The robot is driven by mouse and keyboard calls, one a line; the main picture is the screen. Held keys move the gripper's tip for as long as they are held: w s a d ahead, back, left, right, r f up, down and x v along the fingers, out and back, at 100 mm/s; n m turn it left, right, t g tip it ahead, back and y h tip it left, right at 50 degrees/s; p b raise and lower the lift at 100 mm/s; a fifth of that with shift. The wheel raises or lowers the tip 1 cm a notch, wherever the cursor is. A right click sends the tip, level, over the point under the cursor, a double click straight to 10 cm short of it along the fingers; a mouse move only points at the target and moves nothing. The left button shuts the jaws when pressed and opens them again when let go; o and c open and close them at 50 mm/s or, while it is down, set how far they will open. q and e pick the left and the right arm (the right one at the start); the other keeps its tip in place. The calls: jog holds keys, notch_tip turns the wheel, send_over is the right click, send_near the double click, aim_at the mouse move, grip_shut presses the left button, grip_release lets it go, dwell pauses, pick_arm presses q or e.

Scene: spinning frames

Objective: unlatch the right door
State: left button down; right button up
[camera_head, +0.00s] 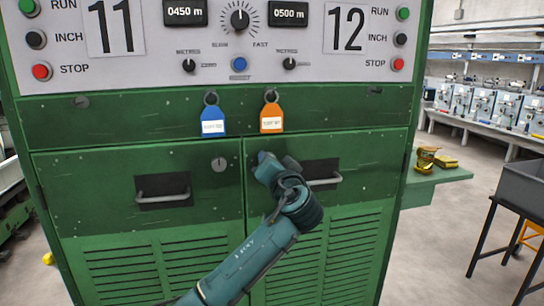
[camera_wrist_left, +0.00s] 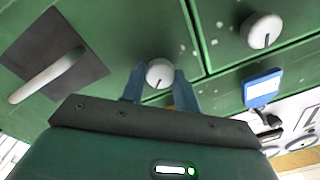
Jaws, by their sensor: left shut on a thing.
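The right door (camera_head: 380,165) of the green cabinet is closed, flush with its frame, with a grey bar handle (camera_head: 324,181). Its latch knob (camera_wrist_left: 160,72) is a round light-grey knob, seen in the left wrist view between the fingers. My left gripper (camera_head: 264,160) is at the door's upper left corner, and its fingers are shut on this knob. The gripper hides the knob in the head view. My right gripper is not in view.
The left door (camera_head: 100,165) is closed, with its own knob (camera_head: 219,164) and handle (camera_head: 163,197). A blue tag (camera_head: 213,122) and an orange tag (camera_head: 271,118) hang just above the doors. A green side shelf (camera_head: 445,177) juts out at right.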

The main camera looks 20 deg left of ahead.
pick_arm(q)
jog(key=shift+a+m+t+p, duration=0.1)
jog(key=shift+m+t+p, duration=0.2)
jog(key=shift+m+p, duration=3.65)
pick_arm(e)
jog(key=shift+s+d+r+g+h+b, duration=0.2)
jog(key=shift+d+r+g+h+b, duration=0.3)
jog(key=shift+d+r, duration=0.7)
pick_arm(q)
jog(key=shift+m, duration=0.55)
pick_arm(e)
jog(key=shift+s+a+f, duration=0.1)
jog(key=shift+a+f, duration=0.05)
pick_arm(q)
jog(key=c, duration=1.1)
grip_release()
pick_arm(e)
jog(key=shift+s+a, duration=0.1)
pick_arm(q)
jog(key=shift+o, duration=0.2)
jog(key=shift+s, duration=0.1)
jog(key=r+b+v, duration=0.1)
jog(key=b+v, duration=0.1)
jog(key=v, duration=1.1)
jog(key=shift+f+b, duration=0.35)
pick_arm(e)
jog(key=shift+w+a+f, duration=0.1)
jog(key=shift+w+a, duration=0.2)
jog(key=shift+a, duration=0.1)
